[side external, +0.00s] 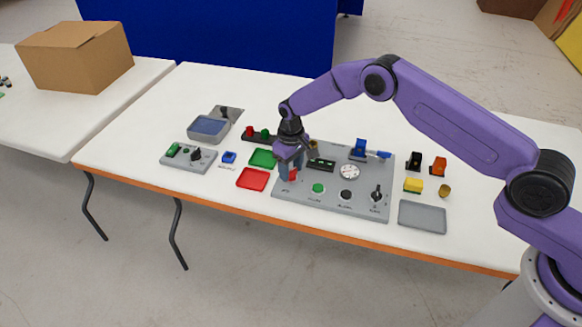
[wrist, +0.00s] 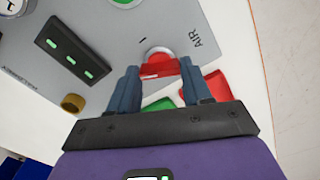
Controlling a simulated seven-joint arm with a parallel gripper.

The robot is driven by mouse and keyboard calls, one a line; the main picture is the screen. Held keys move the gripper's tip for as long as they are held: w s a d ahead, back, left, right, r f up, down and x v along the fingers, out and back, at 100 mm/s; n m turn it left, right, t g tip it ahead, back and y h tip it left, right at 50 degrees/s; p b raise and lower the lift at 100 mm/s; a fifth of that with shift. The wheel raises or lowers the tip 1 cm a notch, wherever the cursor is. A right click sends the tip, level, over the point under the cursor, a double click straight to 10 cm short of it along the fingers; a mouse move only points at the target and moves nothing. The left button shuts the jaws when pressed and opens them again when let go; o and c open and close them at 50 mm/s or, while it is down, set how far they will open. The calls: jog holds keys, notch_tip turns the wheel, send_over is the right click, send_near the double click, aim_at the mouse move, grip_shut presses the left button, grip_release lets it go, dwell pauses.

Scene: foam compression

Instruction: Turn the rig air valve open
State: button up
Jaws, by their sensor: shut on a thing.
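The rig air valve has a red handle (wrist: 160,69) on a round pale base, beside the printed word AIR on the grey rig panel (wrist: 215,15). In the side external view the red handle (side external: 292,174) shows at the left end of the panel (side external: 330,202), partly covered by my fingers. My gripper (wrist: 160,80) points down over the valve, with its two blue-grey fingers on either side of the red handle, shut on it. It also shows in the side external view (side external: 290,172). The finger contact itself is partly hidden.
The panel also carries a green button (side external: 318,188), a black knob (side external: 346,195), a dial (side external: 349,172), a rotary switch (side external: 376,193) and a blue clamp (side external: 361,148). A red tray (side external: 252,179) and a green tray (side external: 263,158) lie just left. A grey tray (side external: 422,217) lies right.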

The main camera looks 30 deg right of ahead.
aim_at(291, 172)
jog(key=m, duration=1.2)
jog(key=shift+m, duration=0.4)
dwell(0.3)
jog(key=o, duration=1.1)
jog(key=shift+c, duration=0.2)
jog(key=shift+r, duration=0.1)
notch_tip(291, 172, up, 17)
jog(key=shift+r, duration=0.15)
